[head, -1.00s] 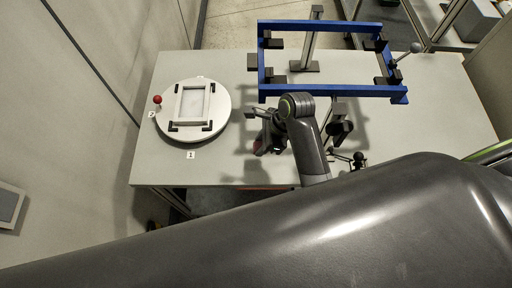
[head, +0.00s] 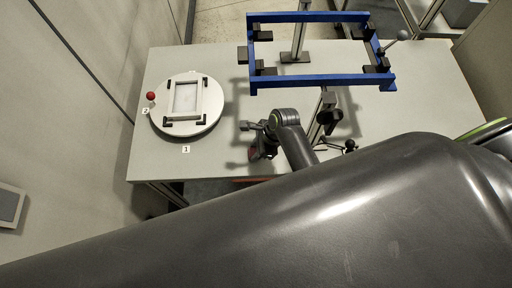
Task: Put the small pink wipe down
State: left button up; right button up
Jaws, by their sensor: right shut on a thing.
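My right gripper (head: 257,140) hangs low over the front part of the grey table, right of the round white turntable. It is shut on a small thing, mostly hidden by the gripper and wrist. A small pink-red patch, the pink wipe (head: 253,153), shows at the gripper's left side near the table's front edge. I cannot tell whether it touches the tabletop. My left gripper is not in view.
The white turntable (head: 160,122) with a pale framed plate (head: 186,98) and a red knob (head: 151,96) stands at the left. A blue frame (head: 320,82) on posts stands behind the gripper. The tabletop (head: 225,75) between them is clear.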

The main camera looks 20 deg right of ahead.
jog(key=shift+f, duration=0.1)
jog(key=o, duration=0.8)
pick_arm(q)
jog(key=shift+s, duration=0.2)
pick_arm(e)
jog(key=shift+o, duration=0.4)
jog(key=v, duration=1.2)
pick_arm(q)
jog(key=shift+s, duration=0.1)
pick_arm(e)
jog(key=shift+s, duration=0.15)
